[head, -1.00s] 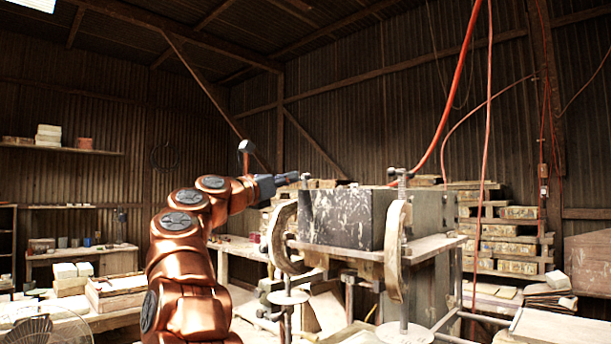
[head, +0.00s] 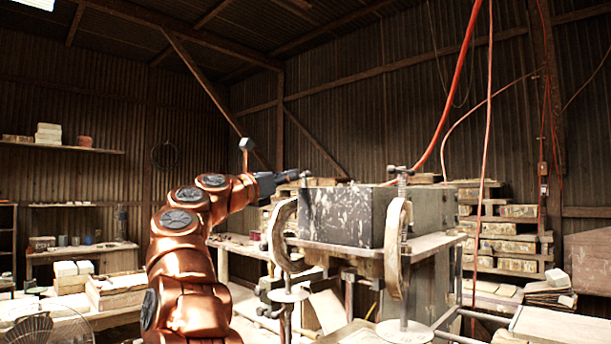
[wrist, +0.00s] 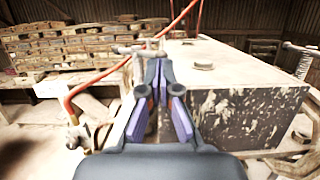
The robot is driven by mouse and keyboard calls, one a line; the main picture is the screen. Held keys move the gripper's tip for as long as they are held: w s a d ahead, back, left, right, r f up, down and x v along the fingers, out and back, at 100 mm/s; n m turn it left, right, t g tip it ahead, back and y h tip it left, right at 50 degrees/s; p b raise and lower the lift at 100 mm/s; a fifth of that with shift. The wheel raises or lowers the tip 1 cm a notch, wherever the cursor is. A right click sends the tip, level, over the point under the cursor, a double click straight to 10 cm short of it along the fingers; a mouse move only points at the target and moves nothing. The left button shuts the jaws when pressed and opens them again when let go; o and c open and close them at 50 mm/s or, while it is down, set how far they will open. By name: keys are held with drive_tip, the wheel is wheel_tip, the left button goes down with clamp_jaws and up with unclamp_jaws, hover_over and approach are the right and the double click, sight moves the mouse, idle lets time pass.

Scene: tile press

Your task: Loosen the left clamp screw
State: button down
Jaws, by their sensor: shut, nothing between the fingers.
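The left clamp (head: 281,236) is a worn, pale C-shaped frame at the left end of a dark, paint-flecked block (head: 340,215). Its screw top (head: 305,178) shows small by my fingertips in the head view. My gripper (head: 297,175) points right at it, level with the block's top. In the wrist view, a T-handle (wrist: 138,48) lies just beyond and left of my fingertips (wrist: 159,62). The fingers are shut with nothing between them. They partly hide the screw below the handle. I cannot tell whether the fingertips touch it.
The right clamp (head: 397,245) stands at the block's front, its T-handle (head: 401,172) raised. A small round knob (wrist: 203,65) sits on the block's top. A red hose (head: 455,90) hangs behind. Brick shelves (head: 505,240) stand at the back right. Space above the block is clear.

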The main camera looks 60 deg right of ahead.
idle(0.3)
drive_tip(key=shift+s+d+p, duration=0.3)
drive_tip(key=shift+d+p, duration=0.1)
drive_tip(key=shift+d, duration=0.55)
drive_tip(key=shift+s+d+p, duration=0.25)
drive_tip(key=shift+d+p, duration=0.2)
drive_tip(key=shift+d, duration=0.55)
drive_tip(key=shift+s+d+p, duration=0.3)
drive_tip(key=shift+d+p, duration=0.1)
drive_tip(key=shift+d, duration=0.55)
drive_tip(key=shift+a, duration=0.15)
drive_tip(key=w+a+b, duration=0.3)
drive_tip(key=a+b, duration=0.1)
drive_tip(key=a, duration=0.6)
drive_tip(key=shift+a, duration=0.25)
